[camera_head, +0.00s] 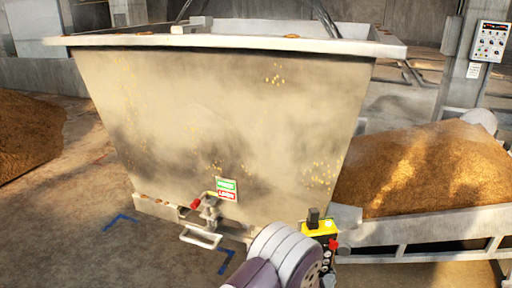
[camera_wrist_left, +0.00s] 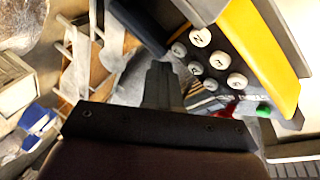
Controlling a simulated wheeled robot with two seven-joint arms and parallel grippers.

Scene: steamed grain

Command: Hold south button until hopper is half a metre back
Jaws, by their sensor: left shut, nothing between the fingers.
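The hopper (camera_head: 225,125) is a large, dusty, tapered metal bin in the middle of the head view, hanging from dark bars. A yellow pendant (camera_head: 322,232) with dark face and buttons is in front of its lower right corner. In the left wrist view the pendant (camera_wrist_left: 262,50) shows several round white lettered buttons (camera_wrist_left: 219,60); one seems to read N. I cannot tell which is south. My left gripper (camera_wrist_left: 160,70) is shut and empty, its fingertips just beside the white buttons; contact is unclear. In the head view my left wrist hides its fingers. My right gripper is out of view.
A grain-filled trough (camera_head: 425,170) stands right of the hopper. A grain heap (camera_head: 28,135) lies at left. Blue corner marks (camera_head: 120,222) are on the floor below the hopper. A control box (camera_head: 490,41) hangs on a post at right. Red and green buttons (camera_wrist_left: 264,109) sit on the pendant.

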